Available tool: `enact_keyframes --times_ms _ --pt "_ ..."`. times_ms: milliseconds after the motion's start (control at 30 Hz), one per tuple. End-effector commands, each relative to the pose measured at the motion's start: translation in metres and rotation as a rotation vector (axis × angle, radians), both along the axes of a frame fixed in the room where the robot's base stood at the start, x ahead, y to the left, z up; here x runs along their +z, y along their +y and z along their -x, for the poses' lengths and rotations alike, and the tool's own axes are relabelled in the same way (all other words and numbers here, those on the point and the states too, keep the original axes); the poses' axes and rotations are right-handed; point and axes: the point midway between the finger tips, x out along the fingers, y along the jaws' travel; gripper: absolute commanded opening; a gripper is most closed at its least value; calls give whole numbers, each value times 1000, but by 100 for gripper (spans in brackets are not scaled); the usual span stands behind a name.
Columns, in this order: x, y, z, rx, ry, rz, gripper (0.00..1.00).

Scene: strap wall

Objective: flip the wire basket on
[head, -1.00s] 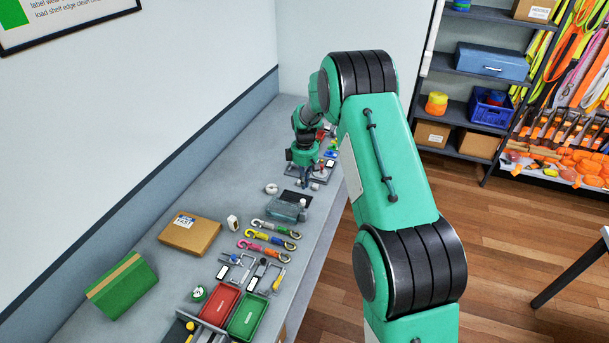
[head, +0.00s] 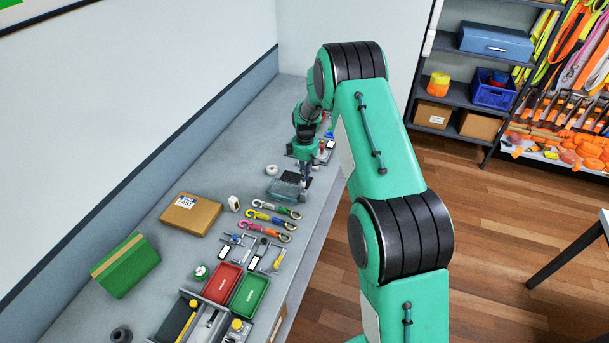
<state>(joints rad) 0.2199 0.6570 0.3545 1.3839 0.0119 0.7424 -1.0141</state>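My gripper (head: 304,182) points down over the far part of the grey bench (head: 205,142). It is just above or beside a grey, see-through box-like thing (head: 285,190) with a dark flat piece behind it. I cannot tell whether they touch. The fingers are too small and dark to show whether they are open or shut. No wire basket can be made out for certain, and I cannot tell whether the grey box-like thing is one. My arm hides part of the bench's far right end.
Nearer on the bench lie colored hooked straps (head: 271,217), clamps (head: 236,242), a brown box (head: 191,214), a green box (head: 125,265), a red tray (head: 222,282) and a green tray (head: 250,294). A shelf rack (head: 455,97) stands at the back right.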

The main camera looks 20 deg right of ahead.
Motion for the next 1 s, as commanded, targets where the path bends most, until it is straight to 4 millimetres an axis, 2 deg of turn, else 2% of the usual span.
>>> enact_keyframes --times_ms 300,400,833,1000 --pt "-39 0 1 0 2 -1 0" --pt "-44 0 0 0 0 0 0" --pt "-43 0 1 0 1 0 0" --pt "-35 0 0 0 0 0 0"
